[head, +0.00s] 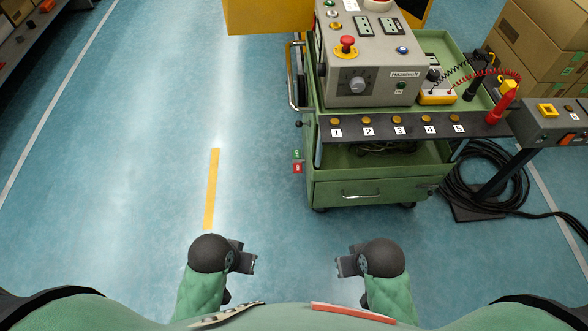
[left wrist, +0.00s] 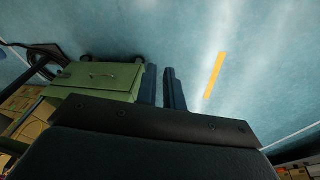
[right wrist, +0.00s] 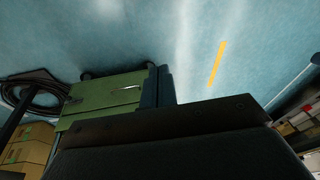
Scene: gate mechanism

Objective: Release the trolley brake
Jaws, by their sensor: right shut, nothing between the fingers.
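The green trolley (head: 375,190) stands ahead and to the right, with a drawer at its front. Low on its left side is a small part with a green tag (head: 296,155) above a red tag (head: 297,169); it looks like the brake, but its lettering is too small to read. My left gripper (head: 252,262) is a little open and empty, well short of the trolley. My right gripper (head: 341,266) is shut and empty, also apart from it. The trolley shows in the left wrist view (left wrist: 95,80) and the right wrist view (right wrist: 100,95); the tags do not.
A grey control box (head: 365,60) with a red button sits on the trolley, above numbered buttons on a dark strip (head: 400,127). Cable coils (head: 480,185) lie at right near cardboard boxes (head: 540,50). Blue floor (head: 130,130) is clear at left, with a yellow stripe (head: 212,188).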

